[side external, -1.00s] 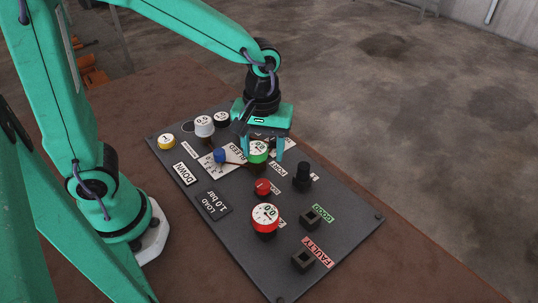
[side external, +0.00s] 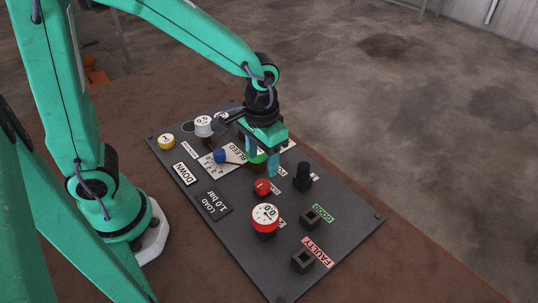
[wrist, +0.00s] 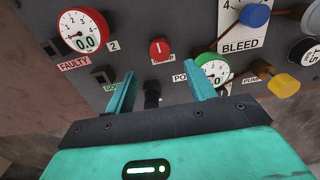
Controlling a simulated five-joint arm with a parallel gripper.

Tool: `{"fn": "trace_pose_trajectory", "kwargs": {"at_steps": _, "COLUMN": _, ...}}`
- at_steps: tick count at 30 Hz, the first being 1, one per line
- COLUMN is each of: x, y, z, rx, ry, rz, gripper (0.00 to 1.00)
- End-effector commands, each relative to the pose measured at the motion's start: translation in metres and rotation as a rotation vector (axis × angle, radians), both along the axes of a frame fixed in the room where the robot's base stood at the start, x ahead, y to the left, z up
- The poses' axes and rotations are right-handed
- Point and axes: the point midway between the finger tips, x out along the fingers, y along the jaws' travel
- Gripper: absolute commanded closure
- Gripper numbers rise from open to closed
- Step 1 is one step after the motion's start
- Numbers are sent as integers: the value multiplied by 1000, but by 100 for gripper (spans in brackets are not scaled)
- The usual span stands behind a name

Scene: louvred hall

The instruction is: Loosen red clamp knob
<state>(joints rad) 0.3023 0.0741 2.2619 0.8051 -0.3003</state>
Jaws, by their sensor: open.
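The red knob (side external: 262,187), small and round with a white pointer line, sits on the dark panel (side external: 235,225) above the larger red-rimmed gauge. In the wrist view the red knob (wrist: 159,48) shows beyond and between my fingertips, apart from them. My gripper (side external: 263,168) is open and empty, pointing down over the panel just above the red knob in the side view. In the wrist view my gripper (wrist: 160,77) has its two teal fingers spread wide.
A green-rimmed gauge (wrist: 213,72) is close to my right finger in the wrist view. A black knob (side external: 302,178), a red-rimmed gauge (side external: 265,216), a blue knob (side external: 220,156) and two square sockets stand around. The panel's lower left is clear.

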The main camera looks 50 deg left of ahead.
Motion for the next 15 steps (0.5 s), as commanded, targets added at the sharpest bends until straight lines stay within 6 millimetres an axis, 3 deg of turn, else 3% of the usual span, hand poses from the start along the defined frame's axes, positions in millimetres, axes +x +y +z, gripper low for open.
{"fn": "trace_pose_trajectory", "kwargs": {"at_steps": 15, "x": 0, "y": 0, "z": -40, "rx": 1, "ry": 4, "rz": 1, "gripper": 45}}
